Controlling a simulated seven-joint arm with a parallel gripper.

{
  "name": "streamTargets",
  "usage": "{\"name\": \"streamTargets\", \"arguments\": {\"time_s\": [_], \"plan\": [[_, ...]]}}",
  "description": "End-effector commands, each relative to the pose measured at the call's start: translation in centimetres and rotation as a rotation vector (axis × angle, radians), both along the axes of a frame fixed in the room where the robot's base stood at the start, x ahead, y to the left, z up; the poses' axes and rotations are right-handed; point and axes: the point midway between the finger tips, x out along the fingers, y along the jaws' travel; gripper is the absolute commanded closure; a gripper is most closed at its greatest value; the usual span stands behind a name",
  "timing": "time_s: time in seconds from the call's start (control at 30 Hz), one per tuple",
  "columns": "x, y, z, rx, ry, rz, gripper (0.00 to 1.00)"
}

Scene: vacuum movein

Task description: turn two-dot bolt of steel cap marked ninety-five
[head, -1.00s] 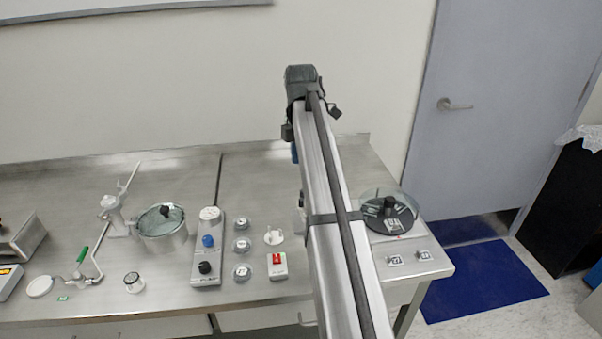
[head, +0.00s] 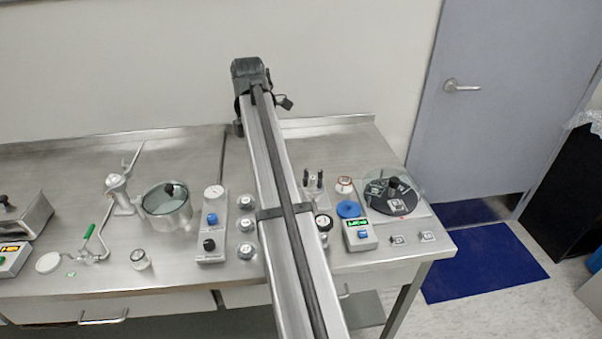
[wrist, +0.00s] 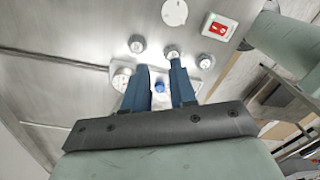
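Three round steel caps stand in a column in the head view: the far cap (head: 246,201), the middle cap (head: 246,225) and the near cap (head: 247,251). They form a row in the wrist view: left (wrist: 137,44), middle (wrist: 171,51), right (wrist: 205,61). Their markings and bolt dots are too small to read, so I cannot tell which is marked ninety-five. My gripper (wrist: 158,68) is open and empty, its blue fingers apart above the bench. The right fingertip overlaps the lower edge of the middle cap in the picture. In the head view my arm hides the gripper.
A grey panel with a gauge, a blue knob (head: 212,219) and a black knob stands left of the caps. The wrist view shows a red switch box (wrist: 218,27) and a white disc (wrist: 174,12). A glass-lidded pot (head: 166,207) stands farther left.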

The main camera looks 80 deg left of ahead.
Motion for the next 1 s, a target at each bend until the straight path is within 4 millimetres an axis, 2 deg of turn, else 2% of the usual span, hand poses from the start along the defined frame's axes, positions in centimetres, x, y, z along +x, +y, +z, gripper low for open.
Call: {"name": "streamTargets", "arguments": {"time_s": [0.03,0.1,0.2,0.3,0.4,0.53,0.67,0.8,1.0], "plan": [[-2.2,-0.8,-1.4,-0.013,-0.002,0.026,0.74],[-4.7,-1.7,-3.1,-0.03,-0.009,0.055,0.74],[-7.4,-3.1,-5.5,-0.048,-0.05,0.087,0.74],[-9.3,-4.5,-7.9,-0.056,-0.125,0.111,0.74],[-10.4,-5.9,-10.4,-0.044,-0.238,0.128,0.74],[-10.0,-6.8,-12.3,0.003,-0.408,0.122,0.74],[-7.9,-7.1,-12.8,0.08,-0.596,0.088,0.74],[-4.4,-6.4,-11.1,0.191,-0.8,0.032,0.74],[-1.6,-4.9,-7.0,0.356,-1.021,-0.033,0.74]]}}
